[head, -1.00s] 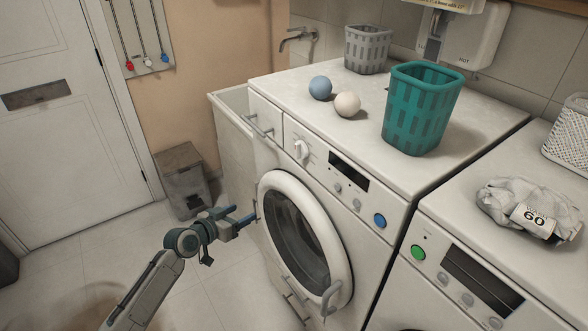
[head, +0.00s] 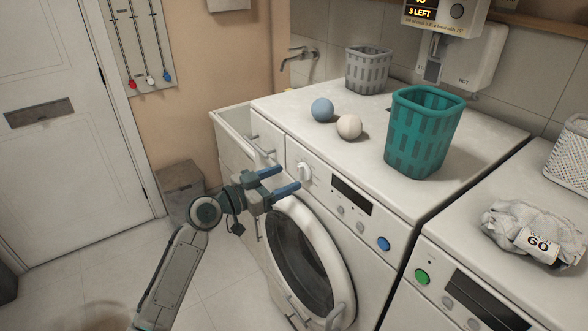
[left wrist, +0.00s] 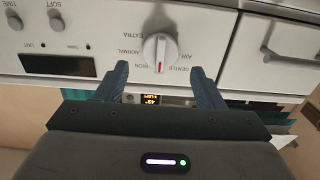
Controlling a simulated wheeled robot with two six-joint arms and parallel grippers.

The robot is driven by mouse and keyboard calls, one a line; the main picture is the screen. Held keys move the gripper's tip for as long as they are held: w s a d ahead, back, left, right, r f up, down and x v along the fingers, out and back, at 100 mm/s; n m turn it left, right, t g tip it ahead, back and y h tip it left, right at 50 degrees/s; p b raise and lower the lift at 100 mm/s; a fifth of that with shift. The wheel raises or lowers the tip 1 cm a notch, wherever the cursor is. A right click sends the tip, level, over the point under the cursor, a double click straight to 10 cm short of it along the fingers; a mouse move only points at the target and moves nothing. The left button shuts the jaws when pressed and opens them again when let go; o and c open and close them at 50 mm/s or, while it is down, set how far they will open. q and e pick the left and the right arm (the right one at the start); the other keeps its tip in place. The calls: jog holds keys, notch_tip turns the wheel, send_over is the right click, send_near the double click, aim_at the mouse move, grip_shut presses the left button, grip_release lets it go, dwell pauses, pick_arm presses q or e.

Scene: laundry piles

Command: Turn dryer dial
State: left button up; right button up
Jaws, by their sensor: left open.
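The dryer dial (head: 304,171) is a white round knob on the upper left of the dryer's (head: 335,220) front panel. In the left wrist view the dial (left wrist: 160,52) shows a red mark, with EXTRA, NORMAL, IRON, GENTLE and AIR printed around it. My left gripper (head: 279,180) is open, with blue fingers, just left of the dial in the head view. In the left wrist view the left gripper (left wrist: 160,80) has its fingers spread to either side below the dial, with nothing between them. I cannot tell whether they touch the panel. My right gripper is not in view.
A teal basket (head: 422,132), a blue ball (head: 322,110), a white ball (head: 349,126) and a grey basket (head: 368,70) stand on the dryer. A second machine (head: 480,270) with a grey cloth bundle (head: 530,232) on it is at right. Open floor lies left.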

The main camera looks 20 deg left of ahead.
aim_at(298, 172)
pick_arm(q)
jog(key=shift+p+x, duration=0.55)
jog(key=shift+x, duration=1.45)
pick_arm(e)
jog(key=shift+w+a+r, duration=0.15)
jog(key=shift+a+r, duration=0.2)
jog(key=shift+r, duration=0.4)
pick_arm(q)
jog(key=shift+c, duration=0.2)
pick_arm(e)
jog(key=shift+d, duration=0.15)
pick_arm(q)
jog(key=c, duration=0.9)
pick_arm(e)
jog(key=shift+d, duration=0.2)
